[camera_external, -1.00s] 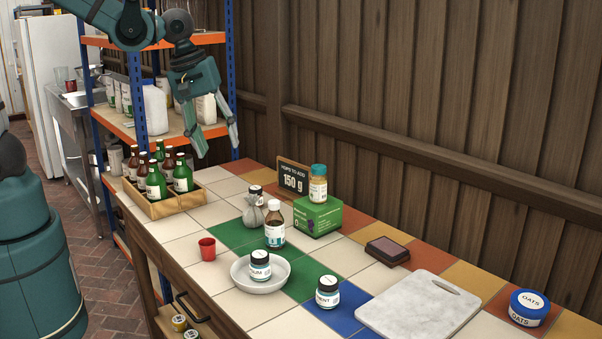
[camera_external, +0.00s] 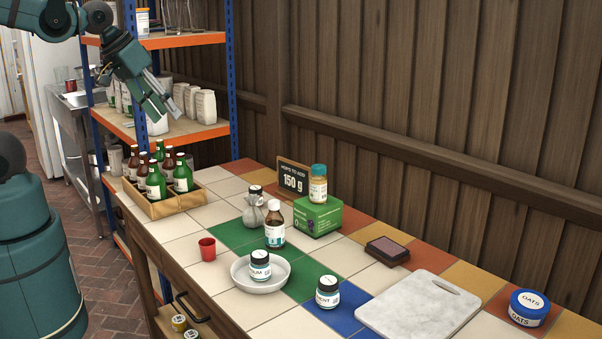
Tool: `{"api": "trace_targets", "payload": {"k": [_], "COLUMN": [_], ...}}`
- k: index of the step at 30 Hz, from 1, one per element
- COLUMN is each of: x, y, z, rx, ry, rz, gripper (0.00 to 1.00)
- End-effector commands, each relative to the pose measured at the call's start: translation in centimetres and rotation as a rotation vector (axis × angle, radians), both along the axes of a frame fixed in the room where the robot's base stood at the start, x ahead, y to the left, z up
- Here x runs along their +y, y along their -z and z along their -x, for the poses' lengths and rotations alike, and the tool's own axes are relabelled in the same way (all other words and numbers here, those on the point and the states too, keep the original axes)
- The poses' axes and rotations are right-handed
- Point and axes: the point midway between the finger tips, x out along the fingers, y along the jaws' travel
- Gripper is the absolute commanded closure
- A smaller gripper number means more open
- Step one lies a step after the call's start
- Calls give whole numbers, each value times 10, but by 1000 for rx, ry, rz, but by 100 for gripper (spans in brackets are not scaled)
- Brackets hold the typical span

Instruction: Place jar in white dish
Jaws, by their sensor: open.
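A white dish (camera_external: 281,286) stands on the tiled counter with a small labelled jar (camera_external: 260,265) upright in it. Another jar (camera_external: 318,184), with a teal lid and yellowish contents, stands on a green box (camera_external: 317,215). A small dark-lidded jar (camera_external: 256,194) is partly hidden behind a grey pouch. My gripper (camera_external: 168,111) is open and empty, high at the upper left in front of the shelf, well away from the jars and dish.
A brown bottle (camera_external: 275,226), a grey pouch (camera_external: 253,212) and a red cup (camera_external: 207,249) stand near the dish. A wooden crate of bottles (camera_external: 163,206) is at the left end. A marble board (camera_external: 410,309), a brown block (camera_external: 387,251) and an oats tin (camera_external: 528,308) lie to the right.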

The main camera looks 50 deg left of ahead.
Motion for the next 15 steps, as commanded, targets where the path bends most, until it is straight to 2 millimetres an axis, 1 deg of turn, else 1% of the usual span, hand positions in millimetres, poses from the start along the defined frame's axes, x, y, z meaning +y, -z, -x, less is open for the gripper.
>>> {"api": "trace_targets", "payload": {"k": [1,6,9,15], "x": [8,25,32,38], "y": [-1,-4,-5,-6], "z": [6,19,24,28], "rx": [-14,-55,-73,-87], "ry": [17,88,116,142], "rz": [-19,-88,-118,-146], "gripper": [53,53,53,53]}}
